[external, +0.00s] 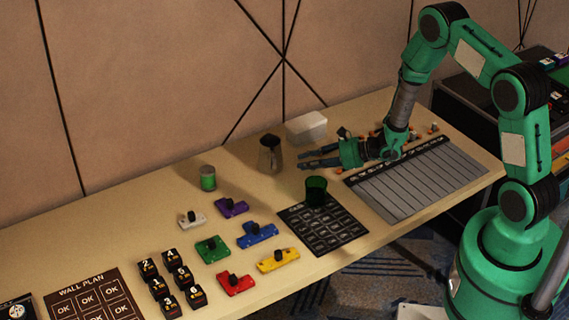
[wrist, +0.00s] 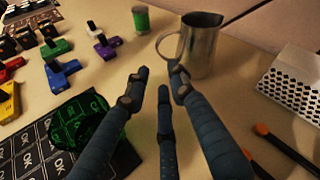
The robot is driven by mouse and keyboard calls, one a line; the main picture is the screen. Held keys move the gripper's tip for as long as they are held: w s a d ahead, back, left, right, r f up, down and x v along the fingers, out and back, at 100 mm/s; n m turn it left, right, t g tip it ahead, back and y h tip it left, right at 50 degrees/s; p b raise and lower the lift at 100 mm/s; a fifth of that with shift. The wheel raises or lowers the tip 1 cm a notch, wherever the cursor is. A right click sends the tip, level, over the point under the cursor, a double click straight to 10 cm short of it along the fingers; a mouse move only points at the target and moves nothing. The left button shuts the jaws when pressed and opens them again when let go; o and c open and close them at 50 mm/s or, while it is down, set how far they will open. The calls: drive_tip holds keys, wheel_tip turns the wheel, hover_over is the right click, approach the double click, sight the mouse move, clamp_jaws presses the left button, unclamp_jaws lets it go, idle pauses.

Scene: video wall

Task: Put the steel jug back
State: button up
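The steel jug (external: 266,159) stands upright on the table near the wall, just left of my gripper (external: 303,159). In the wrist view the jug (wrist: 203,50) is ahead and slightly right of the fingertips, with its handle turned to the left. My gripper (wrist: 160,84) has its three dark fingers spread apart with nothing between them. The fingers point at the jug and its handle and appear short of them. The fingers are low over the table.
A white box (external: 307,128) stands right of the jug, by the wall. A dark green cup (external: 316,191) stands on a black card grid (external: 325,235) in front. A green can (external: 208,179) and several coloured blocks are to the left. A grey panel (external: 415,182) lies right.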

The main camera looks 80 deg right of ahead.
drive_tip(key=w+a+r+n+g+y, duration=0.1)
drive_tip(key=a+r+n+g+y, duration=0.5)
drive_tip(key=a+r, duration=1.5)
drive_tip(key=s+a+r+n+y, duration=0.2)
drive_tip(key=s+a+r+n, duration=0.3)
drive_tip(key=a+n, duration=0.4)
drive_tip(key=s+a+r+n+g+h, duration=0.25)
drive_tip(key=s+a+r, duration=0.2)
drive_tip(key=s, duration=0.25)
drive_tip(key=s+a+r+n+g+h, duration=0.1)
drive_tip(key=s+a+r+n+g, duration=0.2)
drive_tip(key=s+a, duration=0.35)
drive_tip(key=s+d+r+n+t+h, duration=0.1)
drive_tip(key=s+d+r+n+h, duration=0.1)
drive_tip(key=s, duration=0.6)
drive_tip(key=s+d+r+n+t+h, duration=0.2)
drive_tip(key=s+r+n+h, duration=0.2)
drive_tip(key=s+r, duration=0.2)
drive_tip(key=shift+s+d, duration=0.4)
drive_tip(key=shift+s, duration=0.7)
